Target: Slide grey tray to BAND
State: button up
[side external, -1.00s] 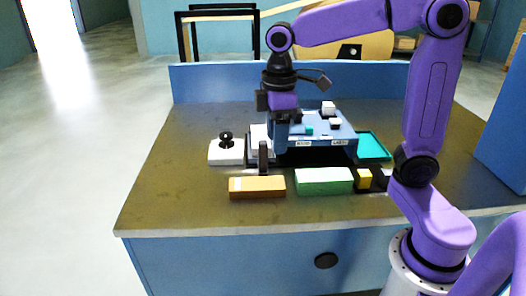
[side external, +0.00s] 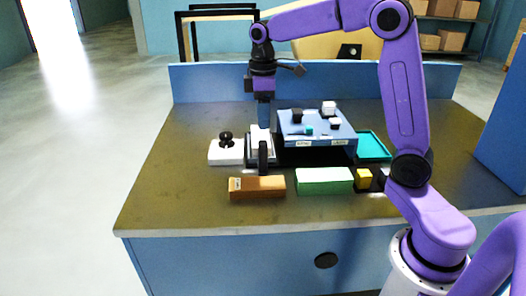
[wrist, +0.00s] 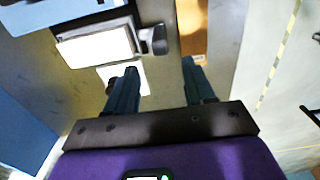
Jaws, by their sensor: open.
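I cannot pick out a plainly grey tray for certain. A pale panel (side external: 260,143) in a dark frame, with a black upright handle (side external: 263,157) at its front, stands left of a blue raised platform (side external: 290,126). The panel (wrist: 98,44) and handle (wrist: 155,40) also show in the wrist view. The platform's front carries two small white labels (side external: 303,143), too small to read surely. Black, white and teal pieces sit on it. My gripper (side external: 264,122) is above the pale panel; in the wrist view it (wrist: 157,75) is open, with nothing between its fingers.
A white block with a black knob (side external: 227,151) stands at the left. A teal tray (side external: 372,147) lies right of the platform. The table's left side is clear.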

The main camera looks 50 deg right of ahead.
aim_at(263, 151)
notch_tip(263, 151, down, 12)
jog(key=shift+r, duration=0.15)
jog(key=shift+c, duration=0.3)
grip_shut()
